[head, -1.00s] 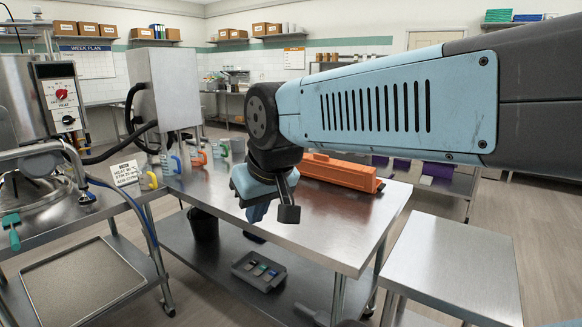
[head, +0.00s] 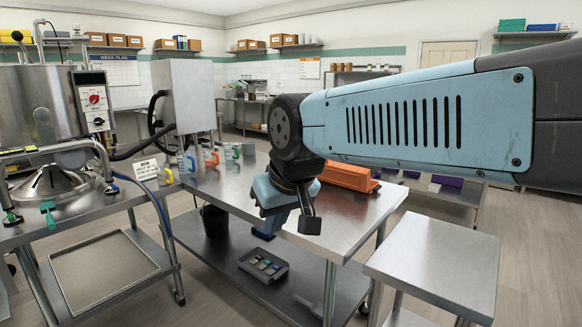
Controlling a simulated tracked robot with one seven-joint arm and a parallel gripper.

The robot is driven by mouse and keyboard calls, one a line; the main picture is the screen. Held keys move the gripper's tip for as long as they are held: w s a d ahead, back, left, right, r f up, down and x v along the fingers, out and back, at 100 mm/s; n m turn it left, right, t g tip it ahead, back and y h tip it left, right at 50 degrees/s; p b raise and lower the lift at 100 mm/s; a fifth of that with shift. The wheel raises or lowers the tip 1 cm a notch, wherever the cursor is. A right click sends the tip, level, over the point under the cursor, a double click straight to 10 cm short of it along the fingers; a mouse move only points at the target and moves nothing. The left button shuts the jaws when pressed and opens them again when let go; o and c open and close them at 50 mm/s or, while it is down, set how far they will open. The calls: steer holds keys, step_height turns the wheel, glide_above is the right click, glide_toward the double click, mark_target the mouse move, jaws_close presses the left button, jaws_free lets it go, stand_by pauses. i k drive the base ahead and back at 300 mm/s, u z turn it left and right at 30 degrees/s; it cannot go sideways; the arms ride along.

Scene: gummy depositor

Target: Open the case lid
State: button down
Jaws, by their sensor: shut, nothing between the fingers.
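An orange case (head: 347,176) lies on the far right part of the steel worktable (head: 358,212). It looks closed. Its left end and upper side are partly hidden behind my arm, and its lid's seam and any latch are too small to make out. My gripper (head: 309,224) hangs from the blue and black wrist over the table, in front of and to the left of the case in the picture. It is shut and empty, apart from the case.
Colored-handled jugs (head: 211,157) and a small sign (head: 147,170) stand toward the table's back left. A steel kettle (head: 48,115) is at far left. A grey tray (head: 263,265) sits on the lower shelf. A lower steel table (head: 440,260) stands at right.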

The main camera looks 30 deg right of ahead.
mark_target(344, 176)
steer(key=z, duration=0.15)
steer(key=i, duration=0.85)
steer(key=u, duration=0.2)
steer(key=k, duration=0.85)
steer(key=z, duration=0.2)
steer(key=i, duration=0.95)
steer(key=u, duration=0.05)
